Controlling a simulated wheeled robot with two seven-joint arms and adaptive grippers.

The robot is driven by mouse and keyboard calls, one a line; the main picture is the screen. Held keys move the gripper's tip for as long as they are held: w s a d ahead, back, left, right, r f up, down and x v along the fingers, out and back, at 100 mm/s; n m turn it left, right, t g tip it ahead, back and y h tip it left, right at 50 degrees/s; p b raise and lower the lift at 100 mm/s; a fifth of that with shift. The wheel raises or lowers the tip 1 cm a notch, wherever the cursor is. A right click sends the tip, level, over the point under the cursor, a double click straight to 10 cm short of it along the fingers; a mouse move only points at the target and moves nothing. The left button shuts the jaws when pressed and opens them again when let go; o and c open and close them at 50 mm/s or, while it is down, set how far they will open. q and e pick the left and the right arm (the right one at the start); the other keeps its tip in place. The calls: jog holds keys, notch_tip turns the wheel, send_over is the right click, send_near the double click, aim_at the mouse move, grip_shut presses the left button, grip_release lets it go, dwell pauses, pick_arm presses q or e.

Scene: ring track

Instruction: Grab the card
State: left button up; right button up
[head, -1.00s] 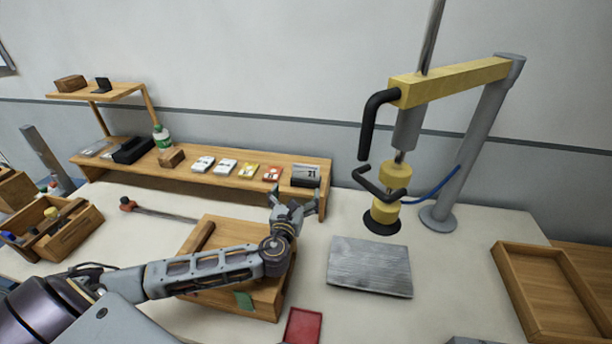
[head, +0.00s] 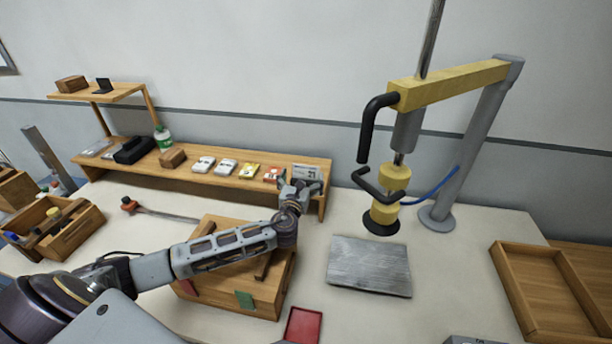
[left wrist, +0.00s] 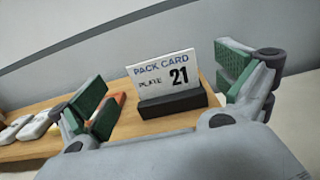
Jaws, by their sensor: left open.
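The card is white, reads "PACK CARD" and "21" in the left wrist view (left wrist: 163,73), and stands upright in a dark holder (left wrist: 172,103). In the head view the card (head: 306,172) stands at the right end of the wooden shelf (head: 215,180). My left gripper (left wrist: 168,85) is open, with green pads on either side of the card and apart from it. In the head view my left gripper (head: 298,187) is in front of the card and hides part of the holder. My right gripper is not in view.
White packs (head: 215,165), a yellow pack (head: 249,170) and a red-marked pack (head: 271,174) lie left of the card. A wooden box (head: 240,285) is below my left arm. A yellow press (head: 395,190) and a metal plate (head: 370,266) are to the right.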

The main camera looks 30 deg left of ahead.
aim_at(306, 167)
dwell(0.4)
pick_arm(q)
jog(key=shift+p+x, duration=0.6)
jog(key=shift+x, duration=2)
jog(key=shift+f, duration=0.1)
jog(key=shift+c, duration=0.3)
jog(key=c, duration=0.4)
